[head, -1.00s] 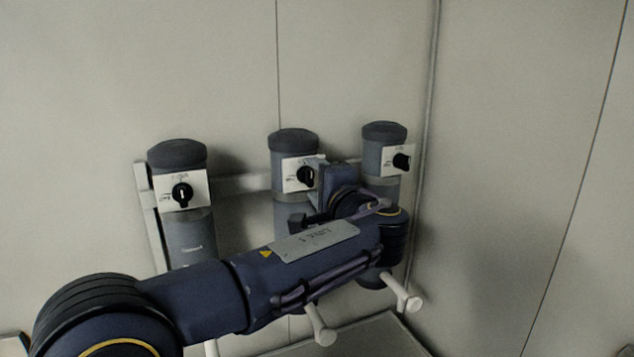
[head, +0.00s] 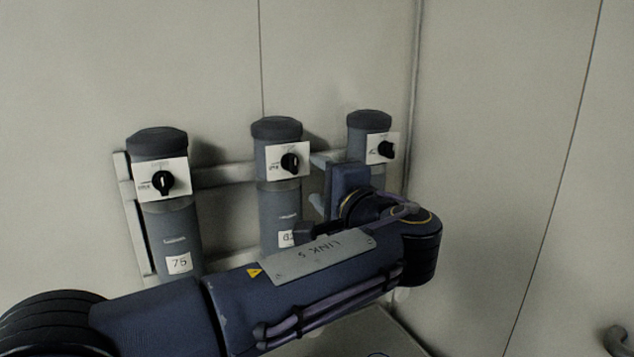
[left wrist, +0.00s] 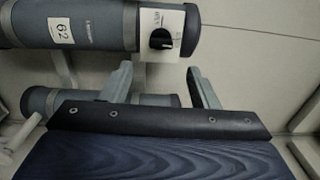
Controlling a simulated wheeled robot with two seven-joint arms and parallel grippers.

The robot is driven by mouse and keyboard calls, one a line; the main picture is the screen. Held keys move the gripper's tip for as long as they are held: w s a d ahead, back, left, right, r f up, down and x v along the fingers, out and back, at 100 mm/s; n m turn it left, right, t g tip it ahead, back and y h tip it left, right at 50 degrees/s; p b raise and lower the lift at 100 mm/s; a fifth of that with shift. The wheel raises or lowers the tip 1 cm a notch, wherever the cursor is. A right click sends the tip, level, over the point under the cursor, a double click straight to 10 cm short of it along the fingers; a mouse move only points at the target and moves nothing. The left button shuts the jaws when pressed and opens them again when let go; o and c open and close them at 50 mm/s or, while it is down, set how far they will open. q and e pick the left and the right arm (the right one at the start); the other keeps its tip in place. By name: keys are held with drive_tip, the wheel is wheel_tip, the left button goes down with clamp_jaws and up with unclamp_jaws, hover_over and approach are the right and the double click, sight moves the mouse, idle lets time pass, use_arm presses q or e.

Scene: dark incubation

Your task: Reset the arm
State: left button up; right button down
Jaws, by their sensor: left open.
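My left arm comes in from the lower left in the head view and reaches across the front of the canisters. My left gripper (head: 317,180) is in front of the gap between the middle and right canisters, partly hidden by my wrist. In the left wrist view its two fingers (left wrist: 160,86) stand apart with nothing between them. The middle canister (head: 280,205), a grey cylinder with a black dial (head: 290,163) on a white plate, shows in the left wrist view (left wrist: 100,25) with label 62, apart from the fingers. My right gripper is not in view.
The left canister (head: 168,225) bears label 75 and a black dial. The right canister (head: 369,124) is largely hidden behind my arm. A pale rack rail (head: 225,174) runs behind them. Bare wall panels (head: 500,150) stand to the right.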

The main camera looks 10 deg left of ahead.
use_arm(q)
drive_tip(key=shift+a, duration=0.15)
drive_tip(key=s+a+f+n+g+h, duration=0.2)
drive_tip(key=a+f+g, duration=0.3)
drive_tip(key=a+f, duration=0.55)
drive_tip(key=s+a+f+n+g+h, duration=0.3)
drive_tip(key=s+a+f+g+h, duration=0.1)
drive_tip(key=s+a+f, duration=0.55)
drive_tip(key=s+d+f+n+h, duration=0.3)
drive_tip(key=s+f+n+h, duration=0.1)
drive_tip(key=s, duration=0.5)
drive_tip(key=s+d+f+n+h, duration=0.3)
drive_tip(key=s+f+n, duration=0.1)
drive_tip(key=s+f, duration=0.3)
drive_tip(key=shift+s+d+h, duration=0.3)
drive_tip(key=shift+s+h, duration=0.1)
drive_tip(key=shift+s, duration=0.65)
